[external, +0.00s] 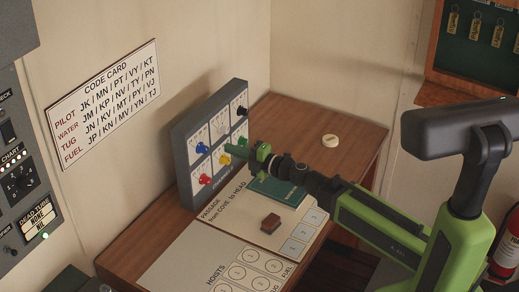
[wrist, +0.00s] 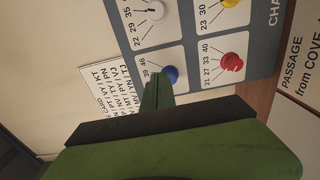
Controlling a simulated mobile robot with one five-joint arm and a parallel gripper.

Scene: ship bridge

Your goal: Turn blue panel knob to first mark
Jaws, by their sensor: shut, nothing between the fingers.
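The grey panel (external: 184,165) stands upright on the wooden desk and carries several coloured knobs on white dials. The blue knob (external: 202,148) is on its left side, above the red one; in the wrist view the blue knob (wrist: 171,75) shows just right of my fingertips. My gripper (external: 231,150) is shut and empty in front of the panel. In the wrist view my gripper (wrist: 157,82) overlaps the blue knob's dial and hides part of its scale; 39 and 46 can be read. I cannot tell whether it touches the knob, nor which mark the knob points to.
Close by are the red knob (external: 205,180), yellow knob (external: 225,159) and white knob (wrist: 155,11). A brown block (external: 270,223) lies on the passage sheet (external: 247,214), near a green book (external: 278,190). A cream ring (external: 330,141) lies on the desk. A code card (external: 105,103) hangs on the wall.

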